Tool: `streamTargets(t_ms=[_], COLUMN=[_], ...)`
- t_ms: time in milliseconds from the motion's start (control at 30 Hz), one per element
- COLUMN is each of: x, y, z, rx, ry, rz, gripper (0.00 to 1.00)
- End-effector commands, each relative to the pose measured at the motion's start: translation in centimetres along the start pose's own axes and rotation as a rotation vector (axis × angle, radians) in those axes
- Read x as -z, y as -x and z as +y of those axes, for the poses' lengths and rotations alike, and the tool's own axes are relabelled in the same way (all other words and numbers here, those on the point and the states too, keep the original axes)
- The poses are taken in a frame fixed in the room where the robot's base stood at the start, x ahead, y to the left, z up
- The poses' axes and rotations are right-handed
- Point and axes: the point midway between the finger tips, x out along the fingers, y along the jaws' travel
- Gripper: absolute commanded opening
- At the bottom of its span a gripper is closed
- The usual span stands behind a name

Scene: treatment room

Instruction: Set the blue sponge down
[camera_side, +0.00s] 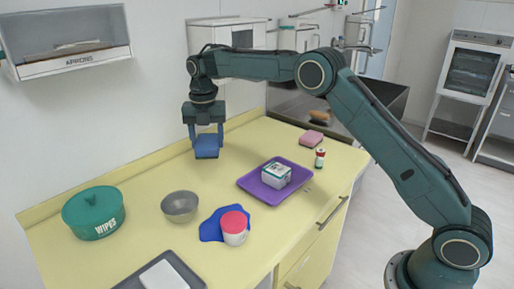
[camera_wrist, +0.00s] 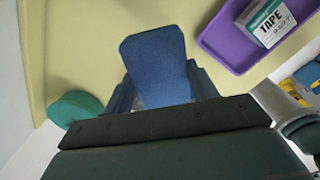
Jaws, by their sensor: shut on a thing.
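The blue sponge (camera_side: 207,147) is held in my gripper (camera_side: 204,136) near the back edge of the yellow counter in the side view. My gripper points down and is shut on the sponge. In the wrist view the sponge (camera_wrist: 157,68) stretches out between the fingers over bare yellow surface. I cannot tell whether its lower end touches the counter.
A purple tray (camera_side: 254,188) with a tape box (camera_side: 276,174) is on the counter, with a small bottle (camera_side: 320,158) and pink sponge (camera_side: 312,138) behind. A metal bowl (camera_side: 180,207), green wipes tub (camera_side: 94,213) and red-lidded jar (camera_side: 234,228) on a blue patch (camera_side: 210,226) stand nearer.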

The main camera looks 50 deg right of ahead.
Motion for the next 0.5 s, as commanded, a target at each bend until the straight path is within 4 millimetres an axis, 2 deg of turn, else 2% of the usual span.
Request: streamTargets(t_ms=[100, 300, 500], x=[0.1, 0.1, 0.0], y=[-2.4, -5.5, -6.5], z=[-0.1, 0.0, 0.0], rx=[0.003, 0.003, 0.000], ry=[0.000, 0.000, 0.000], rz=[0.003, 0.002, 0.000], gripper=[0.37, 0.37, 0.37])
